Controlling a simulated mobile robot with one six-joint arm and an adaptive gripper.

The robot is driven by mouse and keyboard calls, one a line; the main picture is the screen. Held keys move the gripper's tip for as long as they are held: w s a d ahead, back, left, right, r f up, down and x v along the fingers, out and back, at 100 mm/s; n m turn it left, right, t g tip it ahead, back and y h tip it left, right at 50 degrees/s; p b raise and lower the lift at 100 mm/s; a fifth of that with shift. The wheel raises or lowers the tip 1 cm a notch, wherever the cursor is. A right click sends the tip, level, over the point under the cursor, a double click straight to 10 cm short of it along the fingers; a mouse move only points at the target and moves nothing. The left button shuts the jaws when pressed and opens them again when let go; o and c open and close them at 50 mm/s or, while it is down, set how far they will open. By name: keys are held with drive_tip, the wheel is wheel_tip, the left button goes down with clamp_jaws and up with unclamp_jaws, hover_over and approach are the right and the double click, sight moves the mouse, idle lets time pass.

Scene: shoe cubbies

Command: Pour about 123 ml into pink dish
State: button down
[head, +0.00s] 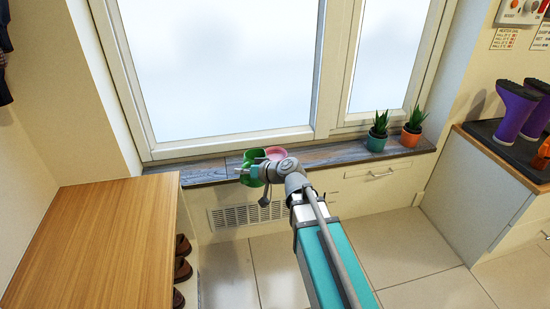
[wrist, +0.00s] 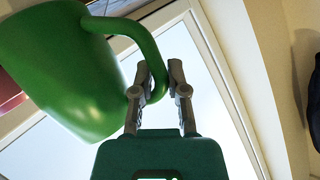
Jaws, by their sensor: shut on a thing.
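A green mug (head: 255,174) is at the window sill in the head view, partly hidden by my gripper (head: 250,177). In the wrist view the green mug (wrist: 75,60) fills the upper left and looks tilted. My gripper (wrist: 160,80) is shut on its handle, with one grey finger on each side. The pink dish (head: 276,152) is on the sill just right of the mug in the head view, partly covered by my wrist. The inside of the mug, its contents and anything in the dish cannot be made out.
Two potted plants, one in a teal pot (head: 377,140) and one in an orange pot (head: 411,136), stand on the sill at right. A wooden bench top (head: 95,245) is at left. Purple boots (head: 516,110) stand on a tray at far right. The window is behind the sill.

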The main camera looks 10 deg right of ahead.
drive_tip(key=shift+s+a+f+n+b, duration=0.25)
drive_tip(key=shift+s+f+n+b, duration=0.15)
drive_tip(key=shift+f, duration=0.1)
drive_tip(key=shift+w, duration=0.1)
